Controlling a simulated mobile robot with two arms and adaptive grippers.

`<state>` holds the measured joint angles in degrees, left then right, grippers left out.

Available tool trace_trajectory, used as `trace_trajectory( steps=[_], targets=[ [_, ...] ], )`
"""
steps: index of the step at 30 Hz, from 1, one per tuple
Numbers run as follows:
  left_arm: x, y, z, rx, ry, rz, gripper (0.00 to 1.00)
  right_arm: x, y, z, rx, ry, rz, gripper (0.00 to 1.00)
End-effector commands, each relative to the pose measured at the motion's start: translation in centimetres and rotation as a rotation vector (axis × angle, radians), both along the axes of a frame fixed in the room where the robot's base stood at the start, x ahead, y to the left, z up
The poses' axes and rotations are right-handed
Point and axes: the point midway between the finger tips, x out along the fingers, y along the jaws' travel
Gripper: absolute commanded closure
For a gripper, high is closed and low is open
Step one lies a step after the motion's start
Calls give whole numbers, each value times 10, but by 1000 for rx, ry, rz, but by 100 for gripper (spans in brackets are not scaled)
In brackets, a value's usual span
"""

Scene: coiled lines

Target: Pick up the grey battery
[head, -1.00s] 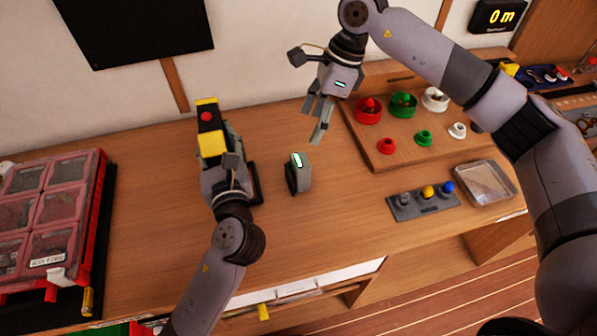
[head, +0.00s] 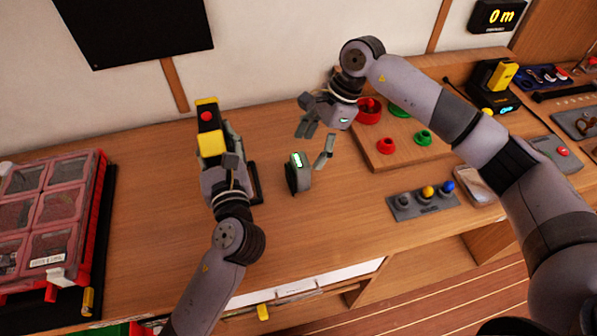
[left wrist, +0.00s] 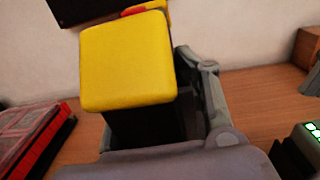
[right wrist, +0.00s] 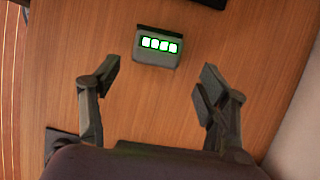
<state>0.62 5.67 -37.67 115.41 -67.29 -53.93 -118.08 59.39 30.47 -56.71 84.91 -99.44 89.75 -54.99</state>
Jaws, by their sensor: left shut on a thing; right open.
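The grey battery (head: 299,174) stands on the wooden bench with a lit green-white indicator on top. In the right wrist view the battery (right wrist: 158,46) lies ahead of and between the fingertips, apart from them. My right gripper (head: 318,140) is open and empty, just above and right of the battery; its spread fingers show in the right wrist view (right wrist: 160,80). My left gripper (head: 217,150) is shut on a yellow and black device (head: 209,128) with a red button, left of the battery. The device's yellow block (left wrist: 128,60) fills much of the left wrist view.
A red case (head: 60,215) stands at the left. A wooden board (head: 385,150) with red and green round pieces is at the right. A grey panel with coloured knobs (head: 421,204) lies in front of it. Bare bench surrounds the battery's front.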

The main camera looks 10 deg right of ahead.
Motion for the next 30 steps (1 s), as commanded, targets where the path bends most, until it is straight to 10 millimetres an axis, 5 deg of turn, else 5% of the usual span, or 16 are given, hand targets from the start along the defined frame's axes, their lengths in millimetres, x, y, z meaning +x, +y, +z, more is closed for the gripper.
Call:
trace_trajectory(
  steps=[9,16,30],
  targets=[
    [0,-1,0,0,-1,-1,100,-9,14,-41,0,3,0,31],
    [0,-1,0,0,-1,-1,100,-8,14,-42,1,0,0,31],
    [0,-1,0,0,-1,-1,100,-8,14,-42,0,0,0,62]
  ],
)
